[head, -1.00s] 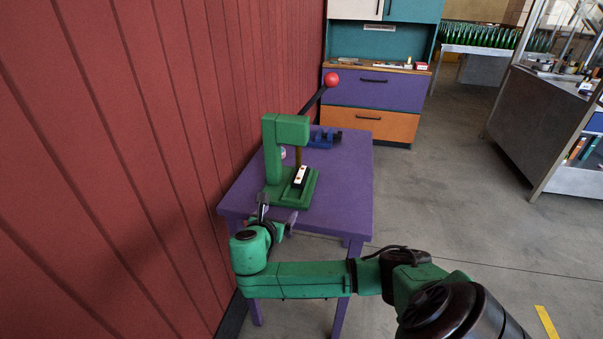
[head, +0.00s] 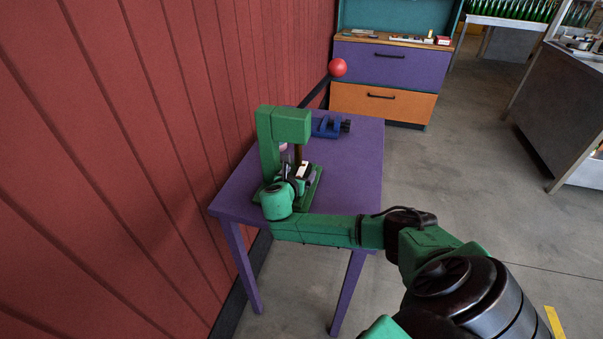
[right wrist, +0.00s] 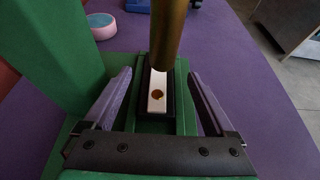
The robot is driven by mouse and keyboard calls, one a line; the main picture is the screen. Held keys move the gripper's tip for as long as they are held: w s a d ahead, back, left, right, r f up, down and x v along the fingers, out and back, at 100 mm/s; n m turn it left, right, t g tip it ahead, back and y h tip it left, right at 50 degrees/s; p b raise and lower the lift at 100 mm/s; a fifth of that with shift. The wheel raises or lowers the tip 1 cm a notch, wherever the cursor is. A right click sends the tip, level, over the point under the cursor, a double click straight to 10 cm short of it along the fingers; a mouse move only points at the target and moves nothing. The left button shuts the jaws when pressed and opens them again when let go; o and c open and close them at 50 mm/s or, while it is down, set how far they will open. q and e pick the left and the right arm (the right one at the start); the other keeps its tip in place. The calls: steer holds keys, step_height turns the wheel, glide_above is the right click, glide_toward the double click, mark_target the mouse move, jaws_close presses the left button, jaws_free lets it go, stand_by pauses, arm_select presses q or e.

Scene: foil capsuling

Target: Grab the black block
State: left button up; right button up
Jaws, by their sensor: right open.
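The black block (right wrist: 171,106) sits on the green base of the lever press (head: 283,126), with a white strip (right wrist: 156,101) with a brown round hole along its top. The press's brass rod (right wrist: 168,35) hangs over the far end of the strip. My right gripper (right wrist: 159,76) is open, its two fingers on either side of the block with gaps to it. In the head view my right gripper (head: 297,176) is over the press base and partly hides the block. My left gripper is not in view.
The press stands on a purple table (head: 352,165) beside a red wall (head: 150,150). Its lever ends in a red ball (head: 338,67). A blue device (head: 327,127) lies behind it, and a pink-rimmed roll (right wrist: 102,25) stands left of the rod. The table's right side is clear.

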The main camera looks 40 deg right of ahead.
mark_target(303, 168)
steer(key=shift+x, duration=1.8)
steer(key=shift+r, duration=0.15)
steer(key=c, duration=1.3)
steer(key=shift+w, duration=0.1)
jaws_close()
steer(key=shift+r, duration=0.15)
